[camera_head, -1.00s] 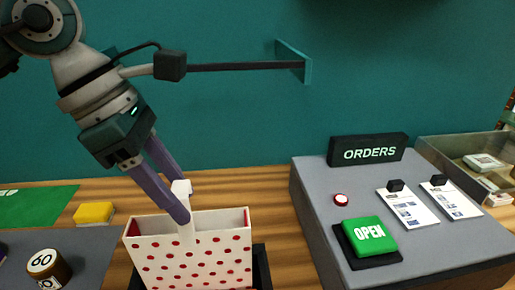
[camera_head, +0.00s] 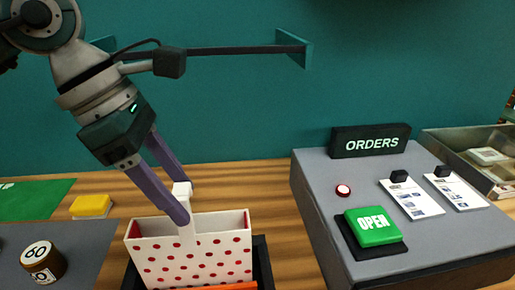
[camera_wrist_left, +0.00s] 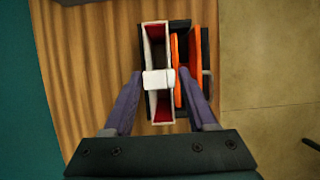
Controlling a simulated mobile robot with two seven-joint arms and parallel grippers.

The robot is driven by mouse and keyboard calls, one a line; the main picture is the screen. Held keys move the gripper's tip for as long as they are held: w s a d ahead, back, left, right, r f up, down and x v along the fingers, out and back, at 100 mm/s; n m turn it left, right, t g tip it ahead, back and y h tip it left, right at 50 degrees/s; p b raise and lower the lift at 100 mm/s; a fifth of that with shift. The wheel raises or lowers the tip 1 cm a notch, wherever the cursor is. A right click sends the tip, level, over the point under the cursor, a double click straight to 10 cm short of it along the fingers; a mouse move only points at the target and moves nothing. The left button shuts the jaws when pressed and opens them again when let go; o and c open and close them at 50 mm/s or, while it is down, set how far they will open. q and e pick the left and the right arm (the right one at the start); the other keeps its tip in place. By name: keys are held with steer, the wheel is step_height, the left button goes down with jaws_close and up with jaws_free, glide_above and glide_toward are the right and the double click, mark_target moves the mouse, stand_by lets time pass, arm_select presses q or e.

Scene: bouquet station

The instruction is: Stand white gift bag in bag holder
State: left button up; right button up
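The white gift bag (camera_head: 195,258) with red dots is upright in the head view. Its white handle (camera_head: 187,232) rises between my left gripper's purple fingers. My left gripper (camera_head: 183,198) is shut on this handle, and the handle also shows between the fingertips in the left wrist view (camera_wrist_left: 158,79). The black bag holder (camera_head: 263,262) shows around the bag's lower right. In the left wrist view the bag (camera_wrist_left: 157,30) is over or in the holder's left part; how deep it sits is hidden. My right gripper is not in view.
An orange item (camera_wrist_left: 194,60) stands in the holder beside the bag. At right is a grey counter (camera_head: 320,190) with an ORDERS sign (camera_head: 370,141) and green OPEN block (camera_head: 372,226). A yellow block (camera_head: 91,206) and a round weight (camera_head: 44,262) are at left.

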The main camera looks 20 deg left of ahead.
arm_select(q)
steer(key=o, duration=0.3)
steer(key=b+v, duration=0.2)
steer(key=v, duration=0.8)
steer(key=shift+d, duration=0.1)
